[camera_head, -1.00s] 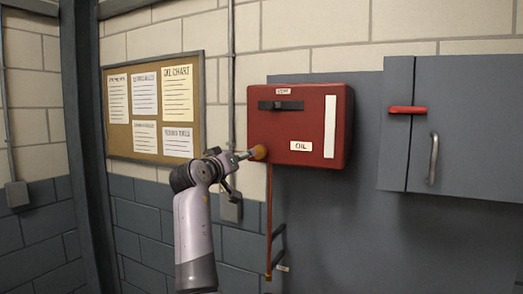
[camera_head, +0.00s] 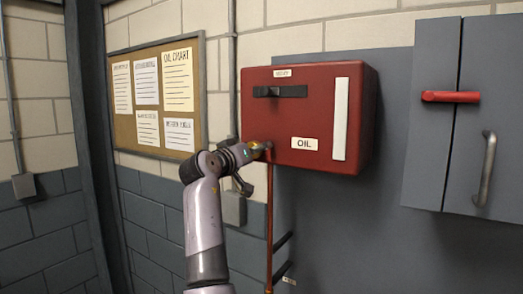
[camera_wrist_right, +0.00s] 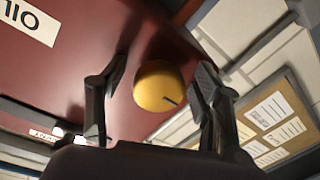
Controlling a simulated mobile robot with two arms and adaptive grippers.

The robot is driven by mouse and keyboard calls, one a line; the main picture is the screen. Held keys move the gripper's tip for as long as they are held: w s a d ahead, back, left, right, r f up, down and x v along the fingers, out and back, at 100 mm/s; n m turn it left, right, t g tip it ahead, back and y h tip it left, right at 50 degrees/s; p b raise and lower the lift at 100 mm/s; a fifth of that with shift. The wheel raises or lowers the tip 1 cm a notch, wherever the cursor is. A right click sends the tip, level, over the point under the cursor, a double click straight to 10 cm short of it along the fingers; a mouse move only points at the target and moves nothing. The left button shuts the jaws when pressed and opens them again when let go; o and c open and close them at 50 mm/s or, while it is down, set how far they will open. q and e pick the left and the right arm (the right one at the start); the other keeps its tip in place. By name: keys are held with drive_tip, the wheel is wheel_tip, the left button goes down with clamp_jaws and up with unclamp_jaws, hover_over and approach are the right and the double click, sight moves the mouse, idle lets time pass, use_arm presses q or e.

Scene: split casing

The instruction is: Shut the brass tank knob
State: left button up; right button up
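The red oil tank (camera_head: 308,118) hangs on the wall, with an OIL label low on its front. The brass knob (camera_head: 257,146) is at its lower left corner, mostly hidden by my right gripper (camera_head: 262,149). In the right wrist view the knob (camera_wrist_right: 157,84) is round and yellow, with a short dark mark near its lower edge. My right gripper (camera_wrist_right: 155,95) is open there, with one finger on each side of the knob. A gap shows between the knob and both fingers. My left gripper is not in view.
A dark lever (camera_head: 280,91) sits high on the tank front. A red pipe (camera_head: 269,225) runs down below the knob. A grey cabinet (camera_head: 445,150) with a red handle stands at right. A notice board (camera_head: 125,130) hangs at left.

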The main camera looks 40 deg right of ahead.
drive_tip(key=shift+s+a+r, duration=0.1)
drive_tip(key=shift+a+r, duration=0.15)
drive_tip(key=shift+a, duration=0.25)
drive_tip(key=shift+c, duration=0.4)
drive_tip(key=shift+d+f, duration=0.1)
drive_tip(key=shift+d, duration=0.1)
drive_tip(key=c, duration=1.1)
